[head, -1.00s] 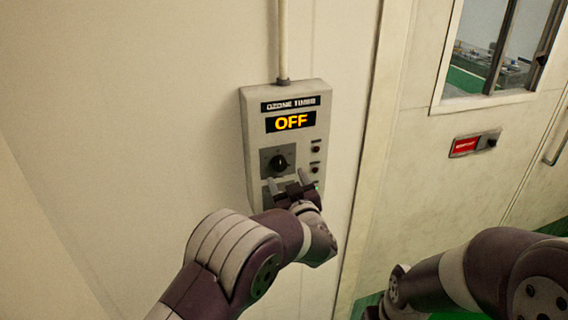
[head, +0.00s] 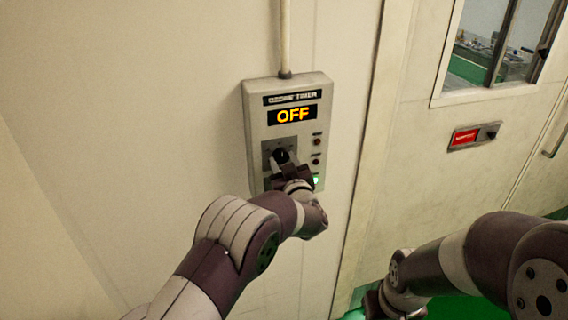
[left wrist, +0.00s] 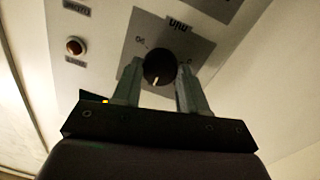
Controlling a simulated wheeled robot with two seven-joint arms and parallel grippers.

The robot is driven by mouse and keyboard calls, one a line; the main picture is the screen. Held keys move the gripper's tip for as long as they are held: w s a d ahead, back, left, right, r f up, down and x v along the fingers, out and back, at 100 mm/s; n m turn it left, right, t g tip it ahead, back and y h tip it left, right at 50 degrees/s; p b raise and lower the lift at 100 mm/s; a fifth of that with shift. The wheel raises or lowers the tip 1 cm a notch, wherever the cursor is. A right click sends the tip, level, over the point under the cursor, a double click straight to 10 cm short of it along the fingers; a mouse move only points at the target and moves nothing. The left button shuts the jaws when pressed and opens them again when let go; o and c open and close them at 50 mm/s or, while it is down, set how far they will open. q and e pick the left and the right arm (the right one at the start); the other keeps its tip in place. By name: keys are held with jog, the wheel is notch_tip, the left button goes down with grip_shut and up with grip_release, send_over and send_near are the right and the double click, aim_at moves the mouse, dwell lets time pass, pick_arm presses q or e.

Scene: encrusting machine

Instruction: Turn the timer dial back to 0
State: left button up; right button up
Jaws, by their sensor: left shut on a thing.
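The ozone timer box (head: 258,120) is a grey panel on the wall, and its display (head: 291,115) reads OFF in orange. The black round timer dial (head: 281,155) sits on a darker plate low on the box. My left gripper (head: 284,164) is at the dial, shut on it with one finger on each side. In the left wrist view the dial (left wrist: 160,66) lies between the two grey fingertips (left wrist: 159,78). Its white mark points toward the gripper body. Scale markings around it appear upside down.
Small round buttons (head: 317,142) run down the box's right side, with a green glow (head: 316,181) near the bottom. A conduit (head: 284,40) rises from the box top. A door with a window and a red-labelled switch (head: 466,138) stands to the right.

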pick_arm(q)
jog(key=shift+f+n+b, duration=0.2)
jog(key=shift+n+b, duration=0.1)
jog(key=shift+b, duration=0.35)
jog(key=n+b, duration=0.3)
jog(key=b, duration=0.2)
jog(key=n+b, duration=0.2)
jog(key=b, duration=0.3)
jog(key=shift+f+n, duration=0.2)
jog(key=shift+n, duration=0.2)
jog(key=n+b, duration=0.5)
jog(key=b, duration=0.1)
jog(key=n+y+b, duration=0.1)
jog(key=n+b, duration=0.2)
jog(key=shift+d+r+n+t, duration=0.1)
jog(key=shift+r+n+t, duration=0.15)
jog(key=shift+n+t, duration=0.05)
jog(key=n+b, duration=0.4)
jog(key=n, duration=0.1)
jog(key=shift+r+n+y, duration=0.2)
jog(key=shift+n+y, duration=0.1)
jog(key=shift+y, duration=0.1)
jog(key=n+b, duration=0.2)
jog(key=n, duration=0.1)
jog(key=shift+r, duration=0.15)
jog(key=shift+r+n, duration=0.15)
jog(key=shift+n, duration=0.55)
